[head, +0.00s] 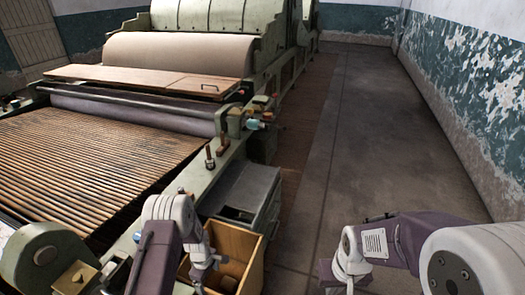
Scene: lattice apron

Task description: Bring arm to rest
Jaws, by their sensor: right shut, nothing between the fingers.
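My right arm comes in from the right edge, and its gripper (344,281) hangs down at the bottom of the head view over bare floor. It is shut and empty, and its tips run close to the lower picture edge. My left arm is at the lower left, with its wrist and gripper (203,277) pointing down at the open wooden box (247,243). The left fingers are small and partly cut off or hidden, so I cannot tell whether they are open or shut.
A large green machine with a slatted wooden apron (85,160) fills the left, with a roller (135,110) and levers along its side frame. A grey metal bin (245,185) stands beside it. The concrete floor (375,150) to the right is clear up to the peeling wall (480,90).

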